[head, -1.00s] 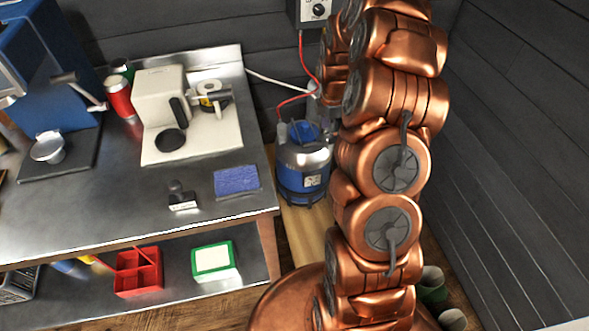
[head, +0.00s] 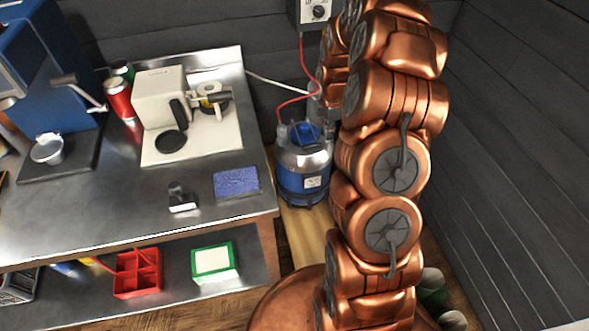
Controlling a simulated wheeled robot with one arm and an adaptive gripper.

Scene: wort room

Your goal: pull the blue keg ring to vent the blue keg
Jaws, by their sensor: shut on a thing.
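The blue keg (head: 303,180) stands upright on a wooden board between the steel bench and my copper arm, with a grey band around its upper part and a blue top. My gripper (head: 325,122) is partly visible as grey parts at the right side of the keg's top, largely covered by my arm. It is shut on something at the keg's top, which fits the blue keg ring. The ring itself is too small and hidden to make out.
A red hose (head: 292,101) runs down from a wall control box (head: 318,13) to the keg area. The steel bench (head: 110,215) on the left carries a white machine (head: 158,92), a blue pad (head: 237,182) and a stamp (head: 181,197). A dark plank wall (head: 520,150) closes the right.

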